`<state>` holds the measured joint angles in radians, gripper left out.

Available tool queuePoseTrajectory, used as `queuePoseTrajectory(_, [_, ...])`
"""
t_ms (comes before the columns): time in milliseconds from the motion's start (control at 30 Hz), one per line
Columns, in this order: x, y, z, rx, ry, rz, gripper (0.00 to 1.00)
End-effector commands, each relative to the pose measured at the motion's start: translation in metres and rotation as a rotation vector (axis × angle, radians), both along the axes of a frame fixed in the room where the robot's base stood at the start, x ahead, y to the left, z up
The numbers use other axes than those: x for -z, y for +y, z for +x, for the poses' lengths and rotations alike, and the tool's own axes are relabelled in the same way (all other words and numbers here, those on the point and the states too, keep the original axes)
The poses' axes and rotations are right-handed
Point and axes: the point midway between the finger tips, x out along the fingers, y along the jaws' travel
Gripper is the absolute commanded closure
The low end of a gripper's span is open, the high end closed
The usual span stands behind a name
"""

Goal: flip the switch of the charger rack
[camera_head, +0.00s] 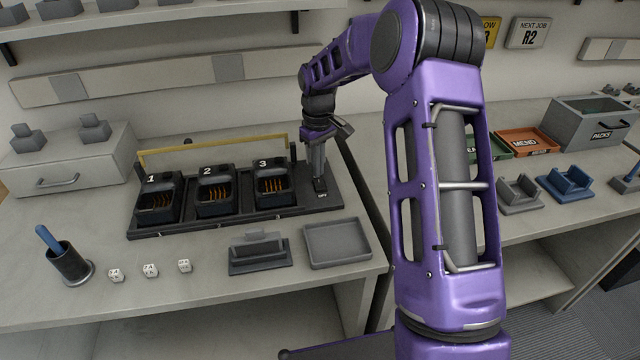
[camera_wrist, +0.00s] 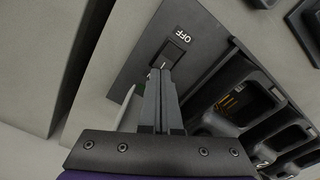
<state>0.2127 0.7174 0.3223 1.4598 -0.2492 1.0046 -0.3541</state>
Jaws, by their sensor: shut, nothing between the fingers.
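The charger rack (camera_head: 225,222) is a dark tray on the bench with three charging bays marked 1, 2 and 3 and a raised yellow bar behind them. Its switch sits at the right end of the rack; in the wrist view the switch (camera_wrist: 172,52) is a small dark rocker below an OFF label. My gripper (camera_head: 318,180) points down at this end of the rack. In the wrist view my gripper (camera_wrist: 160,72) is shut and empty, with its fingertips at the near edge of the switch. I cannot tell whether they touch it. The fingers partly hide the switch area.
A drawer box (camera_head: 75,165) stands left. A red MEND tray (camera_head: 528,141) and PACKS bin (camera_head: 590,125) stand right.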

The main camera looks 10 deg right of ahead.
Motion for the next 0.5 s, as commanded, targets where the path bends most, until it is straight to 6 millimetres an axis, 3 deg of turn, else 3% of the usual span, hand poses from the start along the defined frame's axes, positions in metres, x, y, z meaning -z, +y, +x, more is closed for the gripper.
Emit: queuePoseTrajectory(500, [0.0085,0.0001,-0.0002,0.0,0.001,0.0,1.0])
